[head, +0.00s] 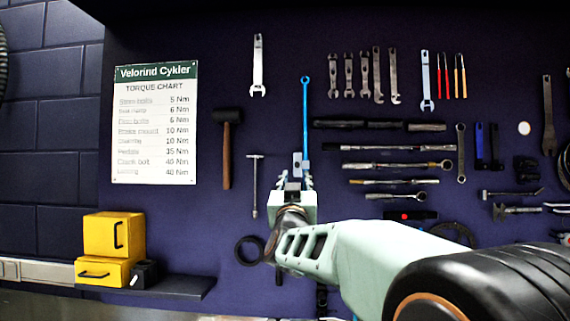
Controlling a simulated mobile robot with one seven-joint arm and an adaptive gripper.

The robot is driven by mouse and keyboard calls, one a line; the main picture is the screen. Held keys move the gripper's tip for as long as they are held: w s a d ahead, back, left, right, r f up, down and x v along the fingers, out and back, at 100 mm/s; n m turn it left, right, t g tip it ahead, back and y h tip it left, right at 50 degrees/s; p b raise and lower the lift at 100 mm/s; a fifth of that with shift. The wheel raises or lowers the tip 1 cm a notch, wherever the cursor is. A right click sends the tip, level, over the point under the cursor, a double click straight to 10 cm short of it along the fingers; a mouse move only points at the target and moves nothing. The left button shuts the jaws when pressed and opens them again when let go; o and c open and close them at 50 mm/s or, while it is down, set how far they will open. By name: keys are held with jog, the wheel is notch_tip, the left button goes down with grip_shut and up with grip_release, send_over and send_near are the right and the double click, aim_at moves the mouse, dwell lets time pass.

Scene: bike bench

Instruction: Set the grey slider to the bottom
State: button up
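My gripper (295,178) is at the middle of the head view, raised toward the dark tool wall. Its two fingers stand apart, with a gap between them. A small light grey piece (297,160) shows just above and between the fingertips. It may be the grey slider, but it is too small to be sure. It sits beside the lower part of a long upright blue bar (305,110) with a ring-like top. I cannot tell whether the fingers touch the grey piece. The gripper body and arm hide the wall below it.
A torque chart (155,125), a mallet (226,150) and a T-handle tool (254,185) hang left of my gripper. Wrenches and bars (395,148) hang to the right. Yellow boxes (113,235) stand on a dark shelf (180,286) at lower left. A black ring (249,250) hangs near my wrist.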

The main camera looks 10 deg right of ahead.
aim_at(297, 165)
jog(key=p+x, duration=0.2)
jog(key=x, duration=0.7)
jog(key=shift+f+p, duration=0.1)
jog(key=shift+p, duration=0.25)
grip_shut()
